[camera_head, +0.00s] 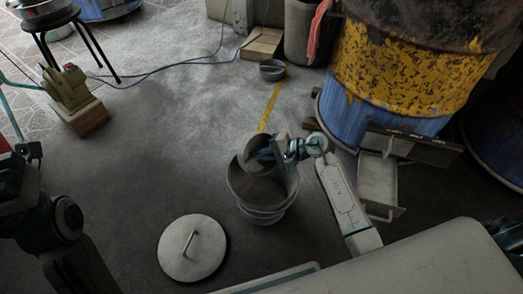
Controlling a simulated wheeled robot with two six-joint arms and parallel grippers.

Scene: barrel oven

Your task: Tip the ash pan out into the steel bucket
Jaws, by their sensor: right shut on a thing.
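The steel bucket (285,193) stands on the dark floor in the middle.
A round lid (190,250) lies on the floor left of the bucket. The yellow and blue barrel (400,70) stands at the back right. A pale surface (440,265) fills the lower right. A small bowl (271,71) and a cable lie farther back; the floor at centre left is clear.

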